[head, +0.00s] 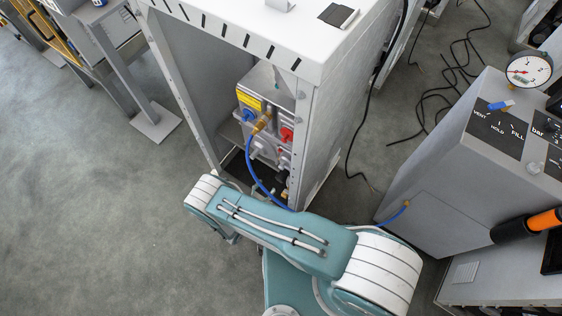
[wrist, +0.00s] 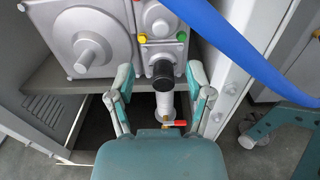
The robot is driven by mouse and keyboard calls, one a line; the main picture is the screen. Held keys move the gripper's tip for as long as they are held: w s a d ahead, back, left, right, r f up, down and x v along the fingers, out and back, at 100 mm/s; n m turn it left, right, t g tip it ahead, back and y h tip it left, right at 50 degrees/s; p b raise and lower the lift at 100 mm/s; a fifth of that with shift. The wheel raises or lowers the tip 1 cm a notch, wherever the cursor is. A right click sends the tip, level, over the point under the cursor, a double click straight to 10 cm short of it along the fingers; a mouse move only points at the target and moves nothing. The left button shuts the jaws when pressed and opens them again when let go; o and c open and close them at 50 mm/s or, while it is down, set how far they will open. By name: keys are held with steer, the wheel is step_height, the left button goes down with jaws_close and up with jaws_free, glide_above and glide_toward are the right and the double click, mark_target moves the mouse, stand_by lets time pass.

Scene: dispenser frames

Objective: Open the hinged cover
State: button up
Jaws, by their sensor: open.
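My gripper (wrist: 160,76) is open in the wrist view, with one teal finger on each side of a black round cap (wrist: 163,74). The cap tops a white upright pipe (wrist: 165,106), and the fingers look apart from it. I cannot tell for sure which part is the hinged cover. A red-handled valve (wrist: 174,124) sits low in front of the pipe. Behind stands a grey metal pump unit (wrist: 90,38), also seen inside the white dispenser frame (head: 302,90) in the head view. There my own arm hides the gripper.
A blue hose (wrist: 240,48) crosses the upper right of the wrist view and hangs from the unit in the head view (head: 256,174). Frame posts stand close on both sides. A grey gauge console (head: 440,150) is at right; open floor (head: 80,210) is at left.

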mark_target(280, 168)
steer(key=x, duration=1)
steer(key=shift+d, duration=0.1)
steer(key=shift+c, duration=0.4)
jaws_close()
